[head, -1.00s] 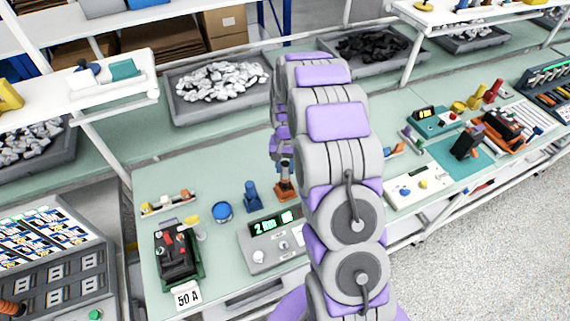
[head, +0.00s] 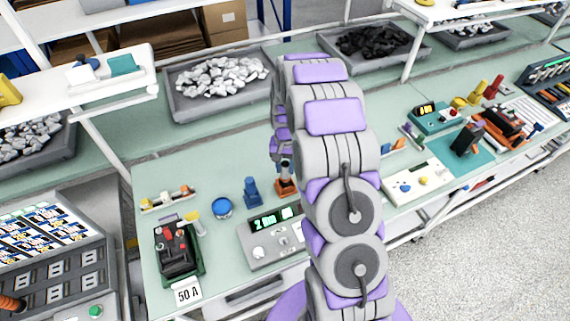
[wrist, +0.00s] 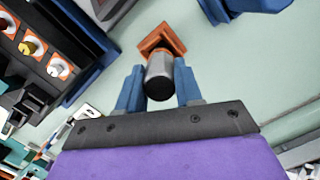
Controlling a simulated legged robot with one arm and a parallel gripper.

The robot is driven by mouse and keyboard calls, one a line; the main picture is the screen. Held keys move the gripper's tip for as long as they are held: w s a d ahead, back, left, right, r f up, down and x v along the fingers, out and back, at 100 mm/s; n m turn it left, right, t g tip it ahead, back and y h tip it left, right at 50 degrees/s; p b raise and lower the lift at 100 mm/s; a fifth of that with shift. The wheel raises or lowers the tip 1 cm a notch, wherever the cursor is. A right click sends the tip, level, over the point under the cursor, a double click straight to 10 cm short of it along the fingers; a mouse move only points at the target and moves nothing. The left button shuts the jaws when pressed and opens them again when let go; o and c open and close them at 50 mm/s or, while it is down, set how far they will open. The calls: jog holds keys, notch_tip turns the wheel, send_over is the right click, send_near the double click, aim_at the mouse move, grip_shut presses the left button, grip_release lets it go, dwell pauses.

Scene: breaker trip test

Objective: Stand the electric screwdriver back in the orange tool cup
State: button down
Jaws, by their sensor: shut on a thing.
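The electric screwdriver (wrist: 160,76), a grey cylinder with a black end, is between the two blue fingers of my gripper (wrist: 159,68) in the wrist view. My gripper is shut on it. The orange tool cup (wrist: 172,39) has a square rim and lies just beyond the screwdriver, whose far end overlaps it. The screwdriver's lower end is hidden, so I cannot tell how deep it sits. In the head view, the orange cup (head: 285,188) stands on the green bench, with the screwdriver (head: 286,169) upright at its top, partly hidden by my arm.
A blue holder (head: 251,191) stands left of the cup, with a blue round tin (head: 222,209) farther left. A grey meter (head: 270,240) with a lit display is in front. A black-and-green breaker fixture (head: 177,250) is at the left. Clear bench lies behind the cup.

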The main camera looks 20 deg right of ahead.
jog(key=shift+f, duration=0.4)
jog(key=c, duration=0.7)
grip_release()
jog(key=shift+o, duration=0.2)
notch_tip(320, 180, up, 17)
jog(key=w+d+p, duration=0.1)
jog(key=w, duration=0.1)
jog(key=shift+r, duration=0.1)
jog(key=s+a+r+n+b, duration=0.1)
jog(key=s+a+r+n, duration=0.2)
jog(key=s, duration=0.5)
jog(key=s+a+r+b, duration=0.25)
jog(key=s+a, duration=0.25)
jog(key=s, duration=0.3)
jog(key=s+a+f+n+b, duration=0.1)
jog(key=s+a, duration=0.1)
jog(key=s, duration=0.9)
jog(key=s+a+f+n+b, duration=0.1)
jog(key=s+f+n, duration=0.1)
jog(key=s, duration=0.9)
jog(key=shift+a+h, duration=0.4)
